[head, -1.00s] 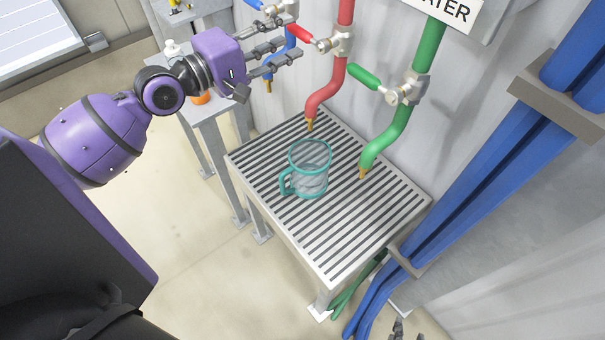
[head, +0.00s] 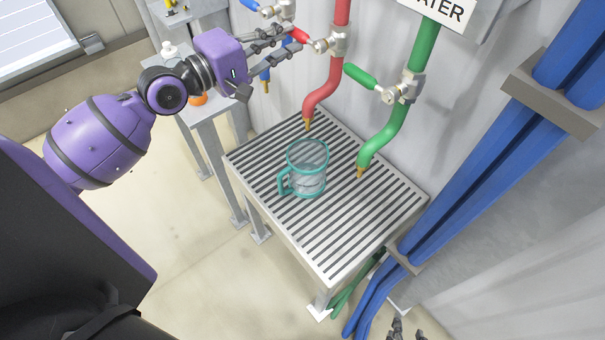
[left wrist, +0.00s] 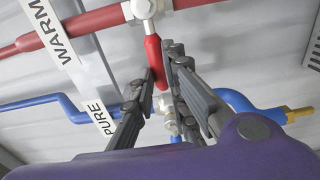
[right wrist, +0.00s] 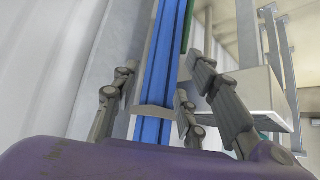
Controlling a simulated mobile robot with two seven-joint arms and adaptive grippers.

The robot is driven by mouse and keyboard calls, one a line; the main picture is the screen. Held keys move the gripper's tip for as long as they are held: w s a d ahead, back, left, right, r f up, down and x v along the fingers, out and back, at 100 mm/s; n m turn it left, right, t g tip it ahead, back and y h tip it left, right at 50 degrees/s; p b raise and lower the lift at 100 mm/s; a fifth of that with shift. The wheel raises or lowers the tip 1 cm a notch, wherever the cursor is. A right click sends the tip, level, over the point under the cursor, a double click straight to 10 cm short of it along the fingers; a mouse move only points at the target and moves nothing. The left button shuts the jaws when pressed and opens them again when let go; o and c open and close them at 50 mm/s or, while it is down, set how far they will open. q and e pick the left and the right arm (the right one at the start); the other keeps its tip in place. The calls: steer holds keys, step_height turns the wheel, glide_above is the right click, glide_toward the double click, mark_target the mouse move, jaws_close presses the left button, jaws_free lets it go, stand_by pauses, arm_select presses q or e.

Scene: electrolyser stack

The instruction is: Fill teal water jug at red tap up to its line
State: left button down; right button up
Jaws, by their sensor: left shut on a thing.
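The teal water jug (head: 307,170) is see-through and stands upright on the slatted drain table, its handle to the left. It stands below the brass tip of the red tap (head: 322,98). I see no stream from the spout, and the water level and the line cannot be made out. My left gripper (head: 290,42) is shut on the red tap's lever (left wrist: 155,58), which shows between its fingers in the left wrist view. My right gripper (right wrist: 165,85) is open and empty, away from the jug; its fingertips show at the head view's bottom edge (head: 407,330).
The green tap (head: 396,130) with its green lever hangs right of the jug. A blue tap (head: 266,80) is behind my left gripper. The slatted drain table (head: 330,272) is otherwise bare. Thick blue pipes (head: 490,165) run down at the right.

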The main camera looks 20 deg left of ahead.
arm_select(q)
steer(key=s+d+f+n+p, duration=0.1)
steer(key=d+f+n+p, duration=0.2)
steer(key=n, duration=0.9)
steer(key=shift+s+d+f, duration=0.15)
steer(key=shift+s+f, duration=0.25)
steer(key=shift+f, duration=1.3)
arm_select(e)
steer(key=w+r+t, duration=0.1)
steer(key=w+r, duration=0.3)
steer(key=r, duration=0.1)
steer(key=shift+w+d+r, duration=0.15)
steer(key=shift+d+r, duration=0.05)
steer(key=shift+d, duration=0.05)
